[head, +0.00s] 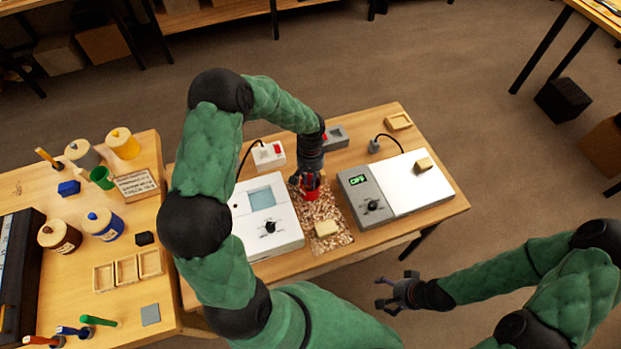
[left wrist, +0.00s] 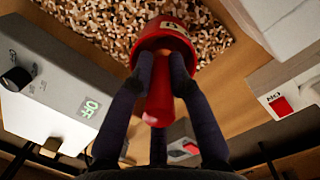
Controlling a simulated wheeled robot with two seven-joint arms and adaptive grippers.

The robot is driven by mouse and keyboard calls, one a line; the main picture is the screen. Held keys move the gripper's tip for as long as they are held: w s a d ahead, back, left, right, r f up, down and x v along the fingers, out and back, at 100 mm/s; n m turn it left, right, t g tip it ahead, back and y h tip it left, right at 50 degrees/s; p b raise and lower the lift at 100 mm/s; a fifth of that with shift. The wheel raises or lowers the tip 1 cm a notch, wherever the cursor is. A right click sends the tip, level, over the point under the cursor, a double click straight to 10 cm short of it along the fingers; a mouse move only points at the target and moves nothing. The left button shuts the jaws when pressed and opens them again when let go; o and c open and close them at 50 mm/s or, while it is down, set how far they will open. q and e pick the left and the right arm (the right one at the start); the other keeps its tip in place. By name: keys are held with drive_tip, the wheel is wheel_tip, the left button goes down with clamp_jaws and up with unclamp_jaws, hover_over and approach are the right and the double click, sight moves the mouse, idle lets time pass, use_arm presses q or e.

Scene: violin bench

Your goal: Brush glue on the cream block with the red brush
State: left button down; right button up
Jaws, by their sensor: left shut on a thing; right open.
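A cream block (head: 327,228) lies on the speckled mat (head: 332,241) between two grey-and-white devices. My left gripper (head: 309,186) is shut on a red, cup-like thing (head: 311,194) over the far part of the mat. In the left wrist view this red thing (left wrist: 166,45) has a rounded body with a small label, and a red stem shows between the fingers. A red brush (head: 42,340) shows at the bottom left on the left table, partly cut off. My right gripper (head: 392,292) is open and empty, in front of the bench and apart from it.
A device with a dial (head: 268,215) stands left of the mat, and one reading OFF (head: 367,193) right. A second cream block (head: 424,164) rests on its white plate. Pots, a blue brush (head: 74,330) and a green brush (head: 98,320) crowd the left table.

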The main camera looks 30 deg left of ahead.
use_arm(q)
drive_tip(key=shift+s+f+b, duration=0.1)
drive_tip(key=shift+f+b, duration=0.4)
drive_tip(key=shift+f, duration=0.1)
idle(2.0)
drive_tip(key=shift+r+p, duration=2.2)
drive_tip(key=shift+r, duration=1.4)
